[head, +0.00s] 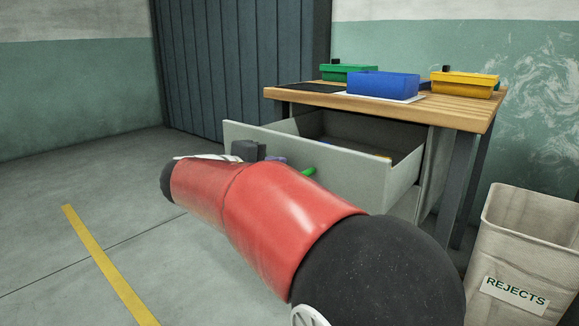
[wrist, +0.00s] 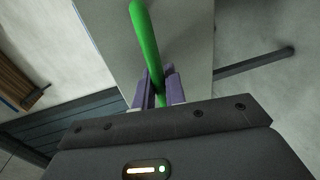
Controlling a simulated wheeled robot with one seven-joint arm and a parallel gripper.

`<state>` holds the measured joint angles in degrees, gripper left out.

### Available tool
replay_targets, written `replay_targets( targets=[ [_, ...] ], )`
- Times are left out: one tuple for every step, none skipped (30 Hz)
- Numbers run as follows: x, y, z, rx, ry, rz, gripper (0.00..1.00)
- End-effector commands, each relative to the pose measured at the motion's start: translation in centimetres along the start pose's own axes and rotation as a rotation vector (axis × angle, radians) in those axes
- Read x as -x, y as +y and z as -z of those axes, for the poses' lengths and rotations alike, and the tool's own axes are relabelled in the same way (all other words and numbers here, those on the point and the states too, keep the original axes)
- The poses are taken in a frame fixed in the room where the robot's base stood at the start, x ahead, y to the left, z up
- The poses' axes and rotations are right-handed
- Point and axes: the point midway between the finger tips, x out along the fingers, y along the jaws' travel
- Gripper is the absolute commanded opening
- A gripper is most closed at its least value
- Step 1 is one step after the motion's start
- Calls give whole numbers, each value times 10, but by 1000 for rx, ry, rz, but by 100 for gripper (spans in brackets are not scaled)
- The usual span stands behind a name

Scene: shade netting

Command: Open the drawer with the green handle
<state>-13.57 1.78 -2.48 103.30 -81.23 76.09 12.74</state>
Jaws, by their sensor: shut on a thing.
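The drawer (head: 349,180) under the wooden workbench stands pulled out, and its inside shows. A bit of its green handle (head: 309,171) shows in the head view beside my red arm, which hides the rest. In the wrist view the green handle (wrist: 146,45) runs down between the purple fingers of my gripper (wrist: 160,90), against the pale drawer front (wrist: 190,45). My gripper is shut on the handle. In the head view my arm covers most of the gripper. Something small and orange lies inside the drawer.
The workbench (head: 450,108) carries a green bin (head: 348,73), a blue bin (head: 383,85) and a yellow bin (head: 465,84). A pale bin marked REJECTS (head: 525,245) stands at the right. The floor at left is clear, with a yellow line (head: 108,265).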

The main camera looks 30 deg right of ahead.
Motion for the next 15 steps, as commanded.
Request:
replay_targets(
  targets=[
    [4,-3,0,2,-1,1,0],
    [6,-3,0,2,-1,1,0],
    [9,-4,0,2,-2,1,0],
    [10,-4,0,2,-2,1,0],
    [12,-4,-1,2,-3,1,0],
    [13,-4,-1,1,-3,1,0],
    [14,-4,-1,1,-4,1,0],
    [14,-4,-1,1,-4,1,0],
    [14,-4,-1,1,-4,1,0],
    [15,-4,-1,1,-4,2,0],
    [15,-4,-1,1,-4,2,0],
    [15,-4,-1,1,-3,2,0],
    [15,-4,-1,1,-3,2,0],
    [15,-4,-1,1,-3,2,0],
    [15,-4,0,1,-3,2,0]
  ],
)
